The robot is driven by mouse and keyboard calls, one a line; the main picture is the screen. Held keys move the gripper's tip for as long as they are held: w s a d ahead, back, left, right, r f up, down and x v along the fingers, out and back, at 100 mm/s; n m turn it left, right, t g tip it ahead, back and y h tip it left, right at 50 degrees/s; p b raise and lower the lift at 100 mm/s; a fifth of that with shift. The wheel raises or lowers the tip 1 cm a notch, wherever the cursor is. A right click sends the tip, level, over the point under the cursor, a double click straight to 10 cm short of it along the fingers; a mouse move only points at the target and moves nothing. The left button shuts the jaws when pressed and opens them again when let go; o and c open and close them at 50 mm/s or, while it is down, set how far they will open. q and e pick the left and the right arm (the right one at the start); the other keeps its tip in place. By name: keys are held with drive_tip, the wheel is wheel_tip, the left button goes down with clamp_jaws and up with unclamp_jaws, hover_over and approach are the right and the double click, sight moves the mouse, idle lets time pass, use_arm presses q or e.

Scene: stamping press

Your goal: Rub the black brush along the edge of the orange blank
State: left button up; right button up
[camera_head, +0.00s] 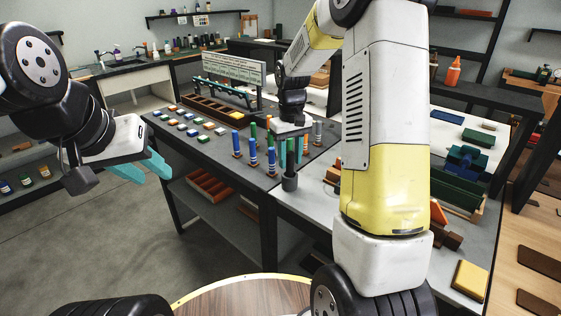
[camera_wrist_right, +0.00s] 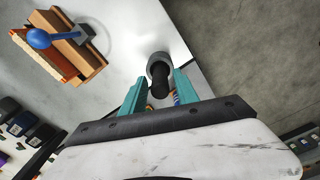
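The black brush (camera_wrist_right: 160,82) stands upright in a grey round cup in the right wrist view. In the head view its dark handle (camera_head: 290,160) rises from the cup (camera_head: 289,184) on the table. My right gripper (camera_wrist_right: 160,92) is open above the cup, its teal fingers on either side of the brush; I cannot tell whether they touch it. My left gripper (camera_head: 153,163) is open and empty in the air at the left. I cannot identify the orange blank for sure; an orange-edged wooden fixture (camera_wrist_right: 72,62) with a blue ball lever shows in the wrist view.
Blue, green and orange upright cylinders (camera_head: 253,150) stand close beside the brush. Small blocks (camera_head: 190,122) and a wooden rack (camera_head: 222,112) lie farther left. My right arm hides part of the right table. A yellow block (camera_head: 469,280) sits at its front.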

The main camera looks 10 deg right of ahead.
drive_tip(key=shift+c, duration=0.3)
clamp_jaws()
drive_tip(key=shift+r, duration=3.55)
drive_tip(key=shift+c, duration=2.4)
unclamp_jaws()
clamp_jaws()
